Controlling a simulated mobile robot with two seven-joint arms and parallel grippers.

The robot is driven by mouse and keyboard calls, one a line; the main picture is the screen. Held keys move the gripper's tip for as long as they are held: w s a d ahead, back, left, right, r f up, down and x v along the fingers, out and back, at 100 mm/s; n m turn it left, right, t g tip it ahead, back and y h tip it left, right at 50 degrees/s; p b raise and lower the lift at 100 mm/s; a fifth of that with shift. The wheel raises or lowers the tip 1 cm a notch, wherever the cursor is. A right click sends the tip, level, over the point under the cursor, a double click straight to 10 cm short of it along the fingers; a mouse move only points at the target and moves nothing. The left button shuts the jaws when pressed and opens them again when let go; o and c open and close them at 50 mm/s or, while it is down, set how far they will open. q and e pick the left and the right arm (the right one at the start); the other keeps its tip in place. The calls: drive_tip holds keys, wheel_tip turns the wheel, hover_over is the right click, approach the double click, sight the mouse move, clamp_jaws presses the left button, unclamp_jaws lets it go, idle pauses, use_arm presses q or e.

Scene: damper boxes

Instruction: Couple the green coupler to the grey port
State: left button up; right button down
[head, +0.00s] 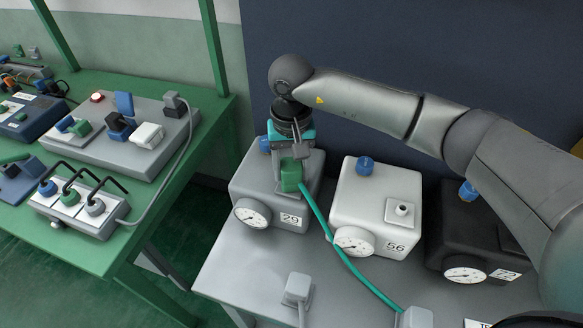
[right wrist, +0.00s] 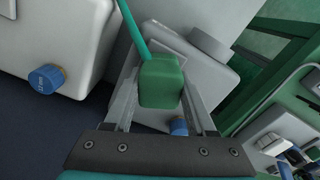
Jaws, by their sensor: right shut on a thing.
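The green coupler (head: 291,175) is a green block with a teal hose running from it down to the right. My right gripper (head: 290,168) is shut on it, over the front right part of the grey box (head: 255,183) marked 29. In the right wrist view the coupler (right wrist: 161,82) sits between the two fingers, with the grey box (right wrist: 215,75) behind it. The grey port is hidden behind the coupler and gripper. I cannot tell whether the coupler touches the box. My left gripper is not in view.
A white box (head: 375,190) marked 56 stands to the right, with a blue knob and its own port. A black box (head: 475,225) is farther right. A grey socket (head: 298,287) stands on the grey table's (head: 235,265) front part. A green bench (head: 95,255) with devices is left.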

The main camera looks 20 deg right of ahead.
drive_tip(key=shift+c, duration=0.7)
unclamp_jaws()
wheel_tip(320, 180, up, 15)
